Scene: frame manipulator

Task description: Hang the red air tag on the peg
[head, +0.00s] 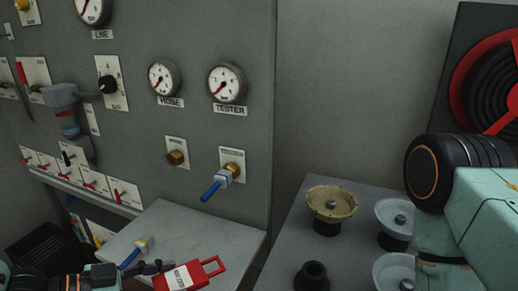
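The red air tag (181,277) has a white label and an open loop handle at its right end. It is at the bottom of the head view, above the grey shelf's front part. My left gripper (154,267) comes in from the lower left, and its dark fingers appear shut on the tag's left end. The lower edge of the picture cuts off part of the tag. I cannot tell for certain which fitting is the peg; a brass fitting (177,158) sticks out of the panel. My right arm shows at the right, but its gripper is out of view.
The grey panel (222,130) carries gauges, switches and a brass fitting with a blue hose end (213,187). Another blue hose end (135,252) lies on the shelf (205,230). Round valve-like parts (332,203) stand on the right-hand bench. A red hose reel (490,75) is behind.

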